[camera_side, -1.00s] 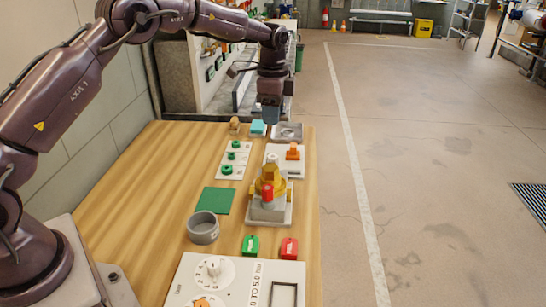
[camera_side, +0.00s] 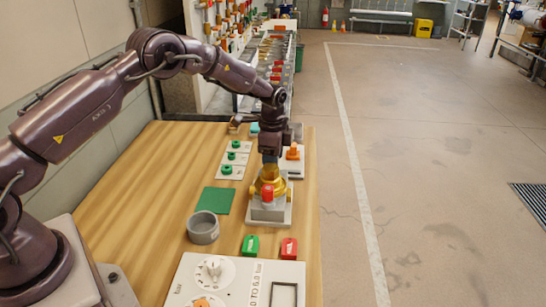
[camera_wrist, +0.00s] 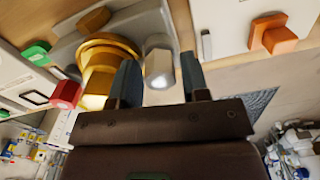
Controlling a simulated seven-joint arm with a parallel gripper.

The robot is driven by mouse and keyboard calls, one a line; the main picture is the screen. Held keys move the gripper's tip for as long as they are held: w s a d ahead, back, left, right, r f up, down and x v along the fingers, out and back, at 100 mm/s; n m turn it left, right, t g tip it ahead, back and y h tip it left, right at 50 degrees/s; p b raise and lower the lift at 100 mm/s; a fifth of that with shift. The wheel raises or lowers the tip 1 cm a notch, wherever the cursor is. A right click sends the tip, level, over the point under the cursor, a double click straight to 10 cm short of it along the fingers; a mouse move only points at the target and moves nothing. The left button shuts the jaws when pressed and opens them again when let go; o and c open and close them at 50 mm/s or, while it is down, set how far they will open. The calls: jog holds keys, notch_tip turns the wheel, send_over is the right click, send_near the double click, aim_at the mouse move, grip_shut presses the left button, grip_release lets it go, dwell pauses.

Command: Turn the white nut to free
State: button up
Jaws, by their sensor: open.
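The white nut (camera_wrist: 159,65) shows in the wrist view as a pale cap beside the brass valve body (camera_wrist: 104,72). My gripper (camera_wrist: 160,58) is open. Its two dark fingers stand on either side of the nut, with more visible space on the right side than on the left. I cannot tell how deep the fingers reach or whether one touches. In the side view my gripper (camera_side: 269,166) is right at the top of the brass valve (camera_side: 257,189), and the white nut is hidden there. A red nut (camera_side: 267,192) sits on the valve's near side.
The valve stands on a grey base plate (camera_side: 268,217). An orange-handled block (camera_side: 292,153) is close behind it. A grey cup (camera_side: 203,228), a green mat (camera_side: 215,200), and green (camera_side: 250,245) and red (camera_side: 289,248) blocks lie nearer. The wooden table's left part is clear.

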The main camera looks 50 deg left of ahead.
jog(key=c, duration=0.6)
jog(key=shift+n, duration=0.3)
jog(key=n, duration=0.3)
jog(key=shift+n, duration=0.3)
jog(key=n, duration=0.4)
jog(key=shift+n, duration=0.3)
jog(key=n, duration=0.4)
jog(key=shift+r, duration=0.1)
jog(key=shift+n, duration=2)
